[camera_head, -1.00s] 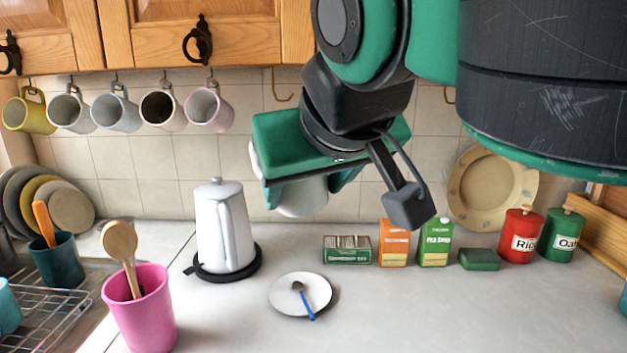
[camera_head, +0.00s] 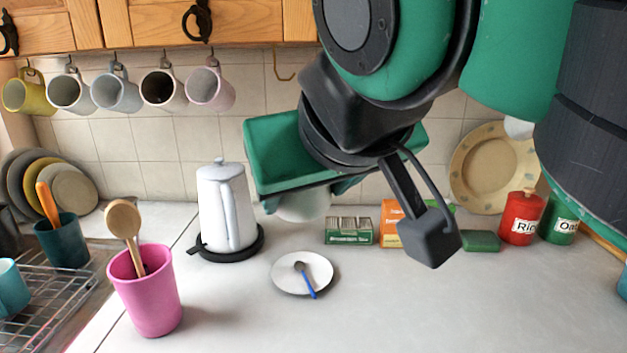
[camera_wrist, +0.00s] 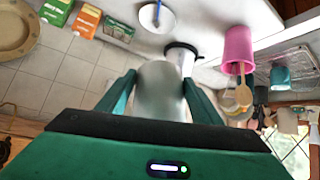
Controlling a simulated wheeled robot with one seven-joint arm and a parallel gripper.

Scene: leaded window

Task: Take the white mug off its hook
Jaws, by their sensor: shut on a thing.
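The white mug (camera_head: 303,207) is held by my gripper (camera_head: 305,203), in front of the tiled wall and above the counter. In the head view only its lower part shows; the green gripper body hides the rest. In the wrist view the pale, blurred mug (camera_wrist: 161,91) sits between the two green fingers (camera_wrist: 160,95), which are shut on it. An empty brass hook (camera_head: 284,72) hangs under the cabinet, up and left of the gripper. The mug is clear of this hook.
Several mugs (camera_head: 210,91) hang at the left. A decorative plate (camera_head: 487,160) leans on the wall. The counter front is clear.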

